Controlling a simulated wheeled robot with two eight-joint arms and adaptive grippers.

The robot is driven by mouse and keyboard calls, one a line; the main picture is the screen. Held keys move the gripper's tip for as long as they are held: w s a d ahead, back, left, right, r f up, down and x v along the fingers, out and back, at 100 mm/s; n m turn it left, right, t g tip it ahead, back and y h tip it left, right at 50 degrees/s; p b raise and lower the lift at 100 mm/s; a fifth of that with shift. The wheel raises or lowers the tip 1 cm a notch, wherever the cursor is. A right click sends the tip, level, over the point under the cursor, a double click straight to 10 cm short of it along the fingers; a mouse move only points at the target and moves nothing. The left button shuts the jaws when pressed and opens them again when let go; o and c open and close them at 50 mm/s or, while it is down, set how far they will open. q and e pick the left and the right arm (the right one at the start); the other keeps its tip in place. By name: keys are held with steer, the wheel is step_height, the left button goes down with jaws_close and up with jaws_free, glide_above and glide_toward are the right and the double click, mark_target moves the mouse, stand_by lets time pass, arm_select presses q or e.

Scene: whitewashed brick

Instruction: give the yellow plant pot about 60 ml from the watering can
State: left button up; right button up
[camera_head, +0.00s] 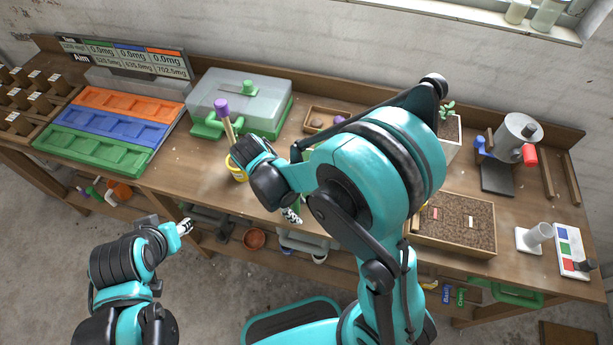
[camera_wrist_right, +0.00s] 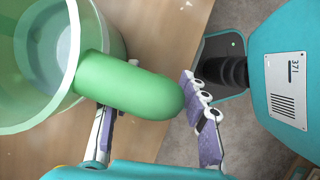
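The yellow plant pot (camera_head: 238,172) stands near the bench's front edge in the head view, partly hidden by my right arm. The watering can shows in the right wrist view as a translucent green vessel (camera_wrist_right: 14,92) with a thick solid green handle (camera_wrist_right: 130,88). In the head view my right arm hides most of the can. My right gripper (camera_wrist_right: 155,130) has its fingers spread, one on each side of the handle; firm contact does not show. It also shows in the head view (camera_head: 291,214). My left gripper (camera_head: 184,227) is low, in front of the bench; its opening is unclear.
A clear-lidded green box (camera_head: 262,90) and a purple-topped stick (camera_head: 223,112) are near the pot. Coloured trays (camera_head: 130,105) lie left, beneath a display board (camera_head: 120,58). A soil tray (camera_head: 460,222) and a metal-cylinder device (camera_head: 512,138) are on the right.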

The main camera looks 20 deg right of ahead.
jaws_close()
steer(key=shift+r, duration=0.15)
